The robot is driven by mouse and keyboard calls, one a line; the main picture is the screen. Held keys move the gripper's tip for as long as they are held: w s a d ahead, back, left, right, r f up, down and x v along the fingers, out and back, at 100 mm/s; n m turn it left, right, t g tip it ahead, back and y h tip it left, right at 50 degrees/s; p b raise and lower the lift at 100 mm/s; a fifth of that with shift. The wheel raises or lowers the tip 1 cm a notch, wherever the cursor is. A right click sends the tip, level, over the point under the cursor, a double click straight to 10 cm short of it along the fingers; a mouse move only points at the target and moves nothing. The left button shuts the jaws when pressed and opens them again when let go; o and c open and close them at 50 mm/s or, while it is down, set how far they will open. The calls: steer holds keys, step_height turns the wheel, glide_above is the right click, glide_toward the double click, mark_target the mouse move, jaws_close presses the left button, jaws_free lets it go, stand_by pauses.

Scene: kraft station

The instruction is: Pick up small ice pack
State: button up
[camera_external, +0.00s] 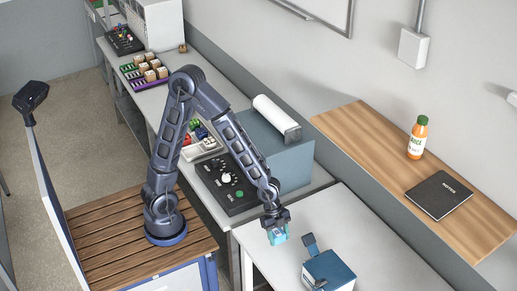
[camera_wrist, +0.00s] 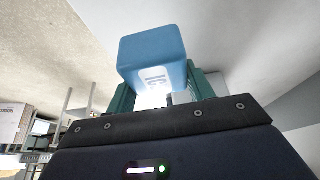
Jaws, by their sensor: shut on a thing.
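The small ice pack (camera_wrist: 152,58) is a light blue block with rounded edges and part of a white print on its face. In the wrist view it sits between the teal fingers of my gripper (camera_wrist: 160,92), which is shut on it. In the external view my gripper (camera_external: 277,232) is above the near part of the white table (camera_external: 312,228), with the ice pack (camera_external: 279,238) at its tips. I cannot tell from this view how far the pack is from the tabletop.
A blue box (camera_external: 329,271) with a raised dark flap stands right of my gripper. A black control panel (camera_external: 228,182) and a large blue-grey box (camera_external: 289,165) are behind it. A wooden shelf (camera_external: 365,140) holds an orange bottle (camera_external: 417,138) and a black notebook (camera_external: 439,195).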

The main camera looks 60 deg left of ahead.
mark_target(279, 235)
step_height(279, 235, up, 12)
steer(key=shift+r, duration=0.25)
